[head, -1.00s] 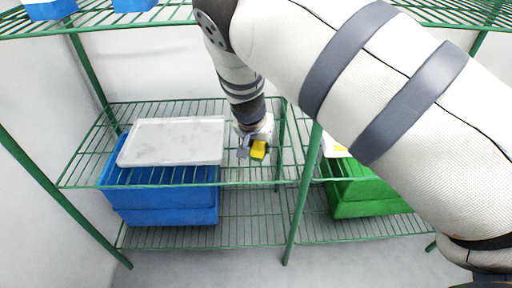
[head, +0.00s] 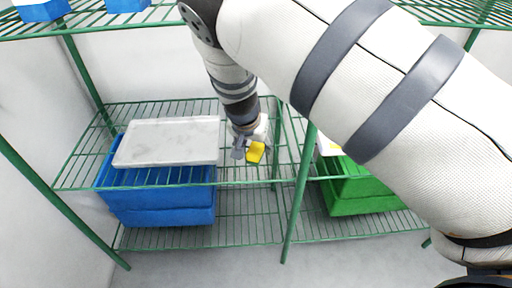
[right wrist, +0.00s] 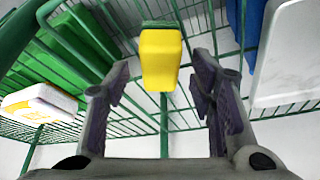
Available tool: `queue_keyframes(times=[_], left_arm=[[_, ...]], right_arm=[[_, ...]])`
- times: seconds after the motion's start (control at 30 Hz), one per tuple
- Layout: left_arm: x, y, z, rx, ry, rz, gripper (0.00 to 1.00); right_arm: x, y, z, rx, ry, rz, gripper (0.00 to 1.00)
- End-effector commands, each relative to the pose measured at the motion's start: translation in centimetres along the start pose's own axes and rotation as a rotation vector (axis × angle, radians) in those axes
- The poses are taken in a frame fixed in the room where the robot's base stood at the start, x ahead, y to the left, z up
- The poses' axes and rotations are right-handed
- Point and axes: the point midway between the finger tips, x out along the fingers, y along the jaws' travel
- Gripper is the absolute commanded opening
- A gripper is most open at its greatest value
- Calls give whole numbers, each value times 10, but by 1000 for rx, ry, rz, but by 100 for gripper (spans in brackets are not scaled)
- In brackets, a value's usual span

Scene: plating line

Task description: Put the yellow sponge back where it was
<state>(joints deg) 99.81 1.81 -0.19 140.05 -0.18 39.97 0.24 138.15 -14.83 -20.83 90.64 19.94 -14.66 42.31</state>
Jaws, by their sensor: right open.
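The yellow sponge (head: 256,152) is on the middle wire shelf (head: 230,172), near the post between the two shelf bays and right of the white slab. In the right wrist view the sponge (right wrist: 160,60) shows a green layer at its far end. My right gripper (head: 246,144) is at the sponge. In the right wrist view the right gripper (right wrist: 160,95) has its fingers spread wide, with gaps on both sides of the sponge, which appears ahead of and between them. Whether the sponge's underside rests fully on the wires is hard to tell. My left gripper is not in view.
A white slab (head: 168,142) lies on the shelf left of the gripper, above a blue bin (head: 160,205). A green bin (head: 365,192) stands in the right bay, with a white and yellow package (right wrist: 40,105) nearby. A green post (head: 298,195) is close to the gripper.

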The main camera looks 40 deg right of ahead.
Motion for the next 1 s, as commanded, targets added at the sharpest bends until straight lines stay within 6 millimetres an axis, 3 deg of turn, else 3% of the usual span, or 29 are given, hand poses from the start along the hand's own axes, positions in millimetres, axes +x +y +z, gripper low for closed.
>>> queue_keyframes(times=[0.03,0.1,0.3,0.57,0.67,0.77,0.83,0.9,1.0], left_arm=[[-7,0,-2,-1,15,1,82],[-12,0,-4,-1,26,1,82],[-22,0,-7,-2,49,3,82],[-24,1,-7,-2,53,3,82],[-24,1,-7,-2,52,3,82],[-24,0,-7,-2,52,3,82],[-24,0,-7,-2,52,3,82],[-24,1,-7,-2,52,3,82],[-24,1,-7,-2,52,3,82]], right_arm=[[-21,-2,-4,2,8,-9,50],[-42,-2,-4,2,8,-10,50],[-86,-1,-3,2,6,-7,50],[-98,0,0,0,0,-1,50],[-76,18,17,-47,-27,29,50],[-25,74,73,-203,-111,96,50],[8,130,130,-359,-204,135,50],[23,190,192,-519,-316,150,50],[14,268,277,-719,-485,121,50]])
